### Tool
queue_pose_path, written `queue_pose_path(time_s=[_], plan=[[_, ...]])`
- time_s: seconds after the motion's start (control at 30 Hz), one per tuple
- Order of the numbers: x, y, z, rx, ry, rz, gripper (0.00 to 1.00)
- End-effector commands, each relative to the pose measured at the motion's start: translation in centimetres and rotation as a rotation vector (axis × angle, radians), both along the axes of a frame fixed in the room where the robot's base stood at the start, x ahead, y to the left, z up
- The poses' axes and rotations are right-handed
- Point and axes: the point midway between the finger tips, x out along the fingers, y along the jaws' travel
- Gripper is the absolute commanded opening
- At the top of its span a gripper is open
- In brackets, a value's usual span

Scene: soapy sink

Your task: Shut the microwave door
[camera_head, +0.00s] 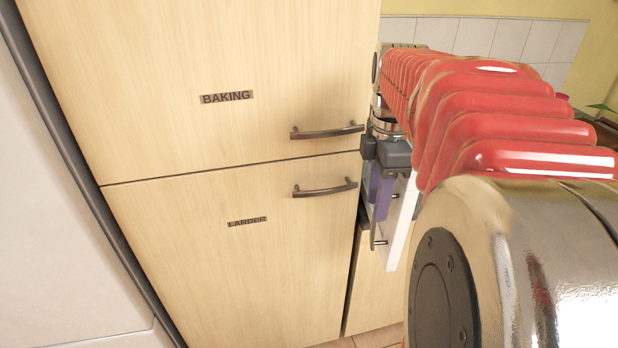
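I cannot make out a microwave for certain in the head view. A narrow white panel (400,232) with a dark bar handle stands almost edge-on beyond the larder cupboard; it may be an appliance door, but I cannot tell. My gripper (380,197), with a dark grey body and purple finger parts, hangs down in front of this panel, close to its handle. Whether it touches the panel or the handle is unclear. The fingers overlap in this view, so their opening is hidden. My red-sleeved arm covers much of the right side.
A tall pale wood cupboard fills the left and middle. Its upper door (220,50) is labelled BAKING and its lower door (230,275) has a second label; both look shut. Their bar handles (327,131) stick out near my gripper. A tiled wall (490,38) is behind.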

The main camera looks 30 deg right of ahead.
Motion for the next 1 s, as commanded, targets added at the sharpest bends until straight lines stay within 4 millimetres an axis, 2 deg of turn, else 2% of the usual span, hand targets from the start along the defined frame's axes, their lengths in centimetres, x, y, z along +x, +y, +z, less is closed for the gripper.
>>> queue_pose_path(time_s=[0.2, 0.43, 0.83, 1.0], plan=[[-0.1, 0.1, -3.5, 0.003, 0.003, 0.000, 0.31], [0.0, 0.0, -6.1, 0.001, 0.002, 0.000, 0.31], [0.0, 0.1, -6.6, 0.000, 0.000, 0.001, 0.31], [0.0, 0.1, -6.6, 0.000, 0.000, 0.002, 0.19]])
